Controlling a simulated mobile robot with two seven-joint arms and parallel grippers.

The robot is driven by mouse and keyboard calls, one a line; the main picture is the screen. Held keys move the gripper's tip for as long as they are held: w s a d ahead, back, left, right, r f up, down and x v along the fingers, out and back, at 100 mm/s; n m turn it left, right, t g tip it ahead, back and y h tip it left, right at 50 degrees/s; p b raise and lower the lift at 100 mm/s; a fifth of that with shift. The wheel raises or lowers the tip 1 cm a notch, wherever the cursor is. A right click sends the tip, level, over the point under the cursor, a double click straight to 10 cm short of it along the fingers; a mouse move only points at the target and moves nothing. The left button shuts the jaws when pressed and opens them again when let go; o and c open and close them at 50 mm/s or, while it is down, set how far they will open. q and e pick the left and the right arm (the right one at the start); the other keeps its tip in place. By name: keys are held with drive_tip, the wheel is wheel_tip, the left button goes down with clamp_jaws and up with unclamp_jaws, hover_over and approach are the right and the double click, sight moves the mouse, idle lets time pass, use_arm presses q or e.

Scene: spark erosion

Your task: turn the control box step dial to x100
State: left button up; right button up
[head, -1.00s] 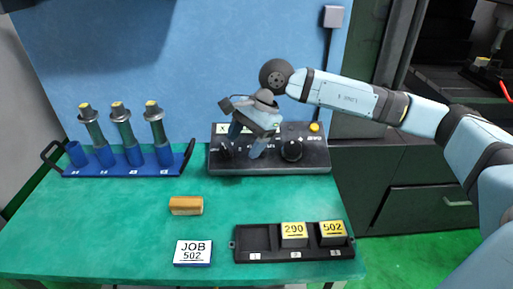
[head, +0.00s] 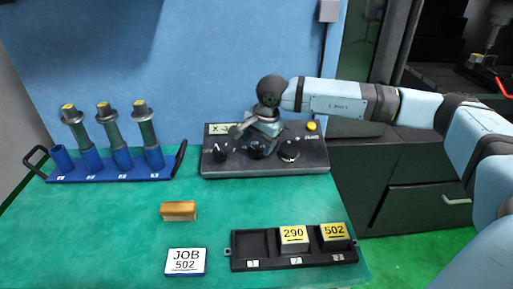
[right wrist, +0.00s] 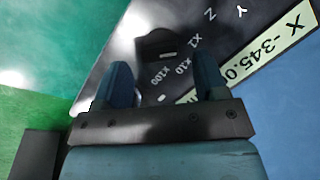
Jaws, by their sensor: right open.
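The control box (head: 312,165) is a dark panel at the back of the green table, in the head view. Its step dial (head: 256,152) is the dark middle knob, partly hidden under my gripper. In the right wrist view the step dial (right wrist: 157,42) shows a short white mark, with x1, x10 and x100 printed around it; I cannot tell which one it points to. My right gripper (head: 257,139) is over the box. In the right wrist view the gripper (right wrist: 163,68) has its two fingers apart, with nothing between them and the dial just beyond the tips. My left gripper is out of view.
The box also has a left dial (head: 221,152), a right dial (head: 290,152), a yellow button (head: 312,126) and an X display (head: 216,128). A blue rack (head: 115,175) stands left. A wooden block (head: 178,211), job card (head: 186,262) and black tray (head: 262,264) lie in front.

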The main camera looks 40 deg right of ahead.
drive_tip(key=shift+x, duration=1.15)
drive_tip(key=c, duration=0.9)
